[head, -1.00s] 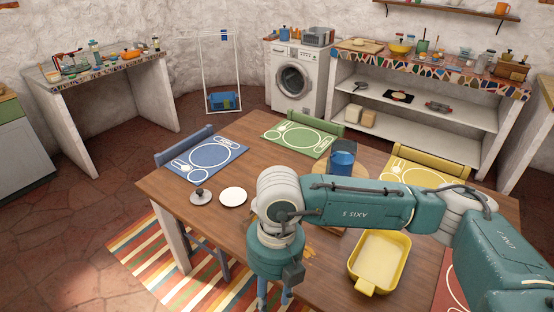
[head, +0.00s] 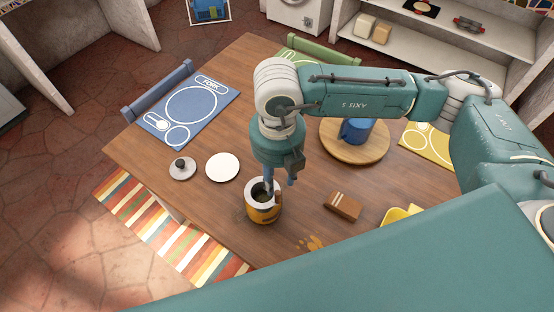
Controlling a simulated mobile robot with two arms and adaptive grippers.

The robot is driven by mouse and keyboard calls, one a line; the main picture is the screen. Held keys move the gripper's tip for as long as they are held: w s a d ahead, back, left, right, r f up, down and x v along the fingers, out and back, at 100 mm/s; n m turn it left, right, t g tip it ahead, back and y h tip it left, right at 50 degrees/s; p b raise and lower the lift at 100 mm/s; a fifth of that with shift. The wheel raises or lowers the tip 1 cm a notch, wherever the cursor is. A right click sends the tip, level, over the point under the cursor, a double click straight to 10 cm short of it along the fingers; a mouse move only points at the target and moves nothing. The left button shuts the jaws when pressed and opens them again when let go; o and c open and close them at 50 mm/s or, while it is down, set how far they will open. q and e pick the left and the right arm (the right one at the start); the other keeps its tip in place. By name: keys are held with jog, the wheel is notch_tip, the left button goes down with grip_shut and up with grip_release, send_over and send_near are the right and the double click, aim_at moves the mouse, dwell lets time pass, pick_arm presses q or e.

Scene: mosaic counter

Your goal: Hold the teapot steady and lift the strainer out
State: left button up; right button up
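The teapot (head: 264,214) is a yellow-orange round pot with a pale rim and a dark opening. It stands upright near the table's front edge. Any strainer inside is too small and too shaded to make out. My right gripper (head: 280,184) points down from above the pot. Its two blue fingers look spread apart, with one tip over the pot's opening and the other beyond the rim. I cannot tell whether it touches the pot. A grey lid with a dark knob (head: 182,168) lies to the left. My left gripper is not in view.
A white round plate (head: 222,167) lies left of the pot. A brown block (head: 342,206), a yellow dish (head: 394,216) and a blue mug (head: 356,131) on a round board (head: 374,150) stand to the right. A large teal part of my body covers the bottom right.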

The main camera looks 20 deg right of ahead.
aim_at(278, 191)
jog(key=f, duration=0.2)
jog(key=f+p, duration=0.1)
jog(key=f, duration=0.1)
jog(key=shift+s+f, duration=0.2)
jog(key=shift+f, duration=0.1)
jog(key=f+p, duration=0.1)
jog(key=f, duration=0.3)
jog(key=shift+w, duration=0.2)
jog(key=shift+f, duration=0.25)
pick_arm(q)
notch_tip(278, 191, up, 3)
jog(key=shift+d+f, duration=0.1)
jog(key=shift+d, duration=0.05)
pick_arm(e)
grip_shut()
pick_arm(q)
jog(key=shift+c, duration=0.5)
